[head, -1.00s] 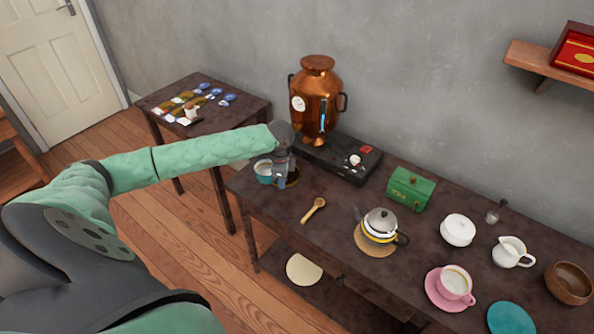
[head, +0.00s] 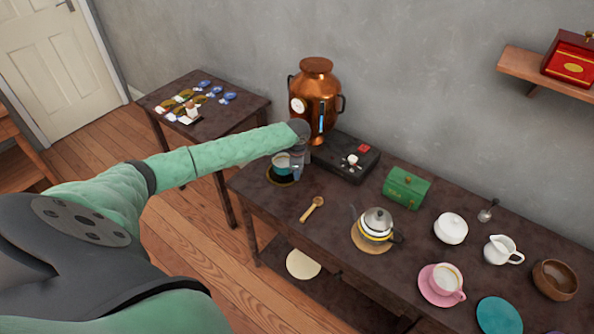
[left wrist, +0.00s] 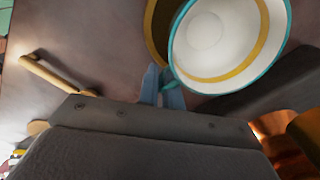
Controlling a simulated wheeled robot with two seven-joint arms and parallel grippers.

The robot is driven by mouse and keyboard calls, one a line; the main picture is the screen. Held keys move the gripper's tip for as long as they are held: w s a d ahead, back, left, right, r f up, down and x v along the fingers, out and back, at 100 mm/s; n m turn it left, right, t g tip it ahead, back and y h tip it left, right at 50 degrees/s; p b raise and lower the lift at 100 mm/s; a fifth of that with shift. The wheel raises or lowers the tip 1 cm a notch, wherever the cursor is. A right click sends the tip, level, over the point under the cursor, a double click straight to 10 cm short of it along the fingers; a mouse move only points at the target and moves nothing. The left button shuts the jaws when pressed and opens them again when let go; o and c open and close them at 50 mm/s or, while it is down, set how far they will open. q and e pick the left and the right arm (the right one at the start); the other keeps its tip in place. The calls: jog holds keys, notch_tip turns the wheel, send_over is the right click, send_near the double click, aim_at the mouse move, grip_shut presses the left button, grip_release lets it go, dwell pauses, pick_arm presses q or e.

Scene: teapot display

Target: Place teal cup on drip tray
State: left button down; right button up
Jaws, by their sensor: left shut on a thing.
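The teal cup (head: 281,161) is near the left end of the long dark table. My left gripper (head: 296,170) is shut on it at its right side. In the left wrist view the cup (left wrist: 215,42) shows its white inside with a yellow band, and it looks empty. The gripper's blue fingertips (left wrist: 163,86) pinch it at its near edge. The round dark drip tray (head: 281,180) with a gold rim lies under the cup; its rim (left wrist: 155,30) is partly hidden by the cup. The cup looks held above the tray; the gap is hard to judge. My right gripper is not in view.
The table's front edge is close to the tray.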

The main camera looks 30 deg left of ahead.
pick_arm(q)
jog(key=shift+f, duration=0.25)
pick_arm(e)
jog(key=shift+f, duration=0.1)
pick_arm(q)
jog(key=c, duration=1.6)
grip_release()
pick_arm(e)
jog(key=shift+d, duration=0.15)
